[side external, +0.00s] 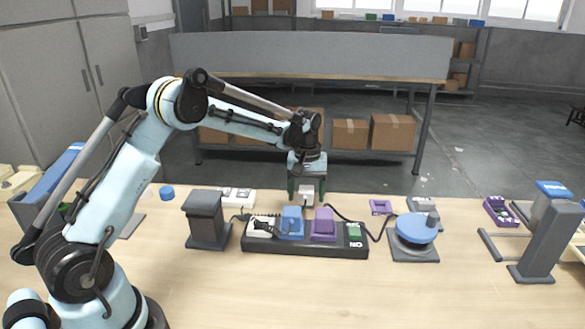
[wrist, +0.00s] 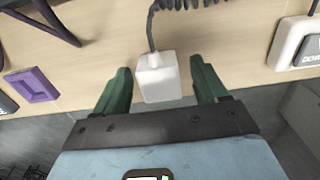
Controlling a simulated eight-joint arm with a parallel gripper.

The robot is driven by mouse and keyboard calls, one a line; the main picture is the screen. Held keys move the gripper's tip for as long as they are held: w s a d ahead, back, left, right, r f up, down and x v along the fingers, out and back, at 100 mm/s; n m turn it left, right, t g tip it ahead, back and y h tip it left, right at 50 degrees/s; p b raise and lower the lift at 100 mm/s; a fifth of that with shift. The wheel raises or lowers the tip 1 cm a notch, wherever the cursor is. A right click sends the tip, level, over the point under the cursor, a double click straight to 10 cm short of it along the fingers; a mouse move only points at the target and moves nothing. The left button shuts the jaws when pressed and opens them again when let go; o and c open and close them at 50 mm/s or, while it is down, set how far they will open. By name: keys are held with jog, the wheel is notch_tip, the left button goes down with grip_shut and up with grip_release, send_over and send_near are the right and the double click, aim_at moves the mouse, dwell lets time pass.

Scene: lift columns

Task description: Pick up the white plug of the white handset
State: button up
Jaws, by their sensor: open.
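The white plug (wrist: 158,78) is a small white block with a dark coiled cord leaving its top end in the wrist view. It lies between the green fingers of my gripper (wrist: 160,66), with a narrow gap on each side. In the side external view my gripper (side external: 306,197) points down over the table's back edge, open around the white plug (side external: 306,190). Whether the plug touches the table is unclear.
A blue block (side external: 291,222) and a purple block (side external: 323,224) stand on the dark base. A dark post (side external: 206,220) is left of it, and a blue round-topped device (side external: 416,230) is right. A white two-part panel (side external: 237,196) lies behind. The front table is clear.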

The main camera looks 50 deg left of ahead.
aim_at(307, 189)
jog(key=c, duration=1)
jog(key=shift+r, duration=0.15)
jog(key=shift+r, duration=0.55)
notch_tip(307, 189, up, 3)
jog(key=s+d+r, duration=0.1)
jog(key=d+r, duration=0.1)
jog(key=d, duration=0.1)
jog(key=s+d+r, duration=0.1)
jog(key=d+r, duration=0.1)
jog(key=d, duration=0.2)
jog(key=s+d+r, duration=0.1)
jog(key=d+r, duration=0.1)
jog(key=d, duration=0.2)
jog(key=shift+s+r, duration=0.35)
jog(key=shift+s, duration=0.05)
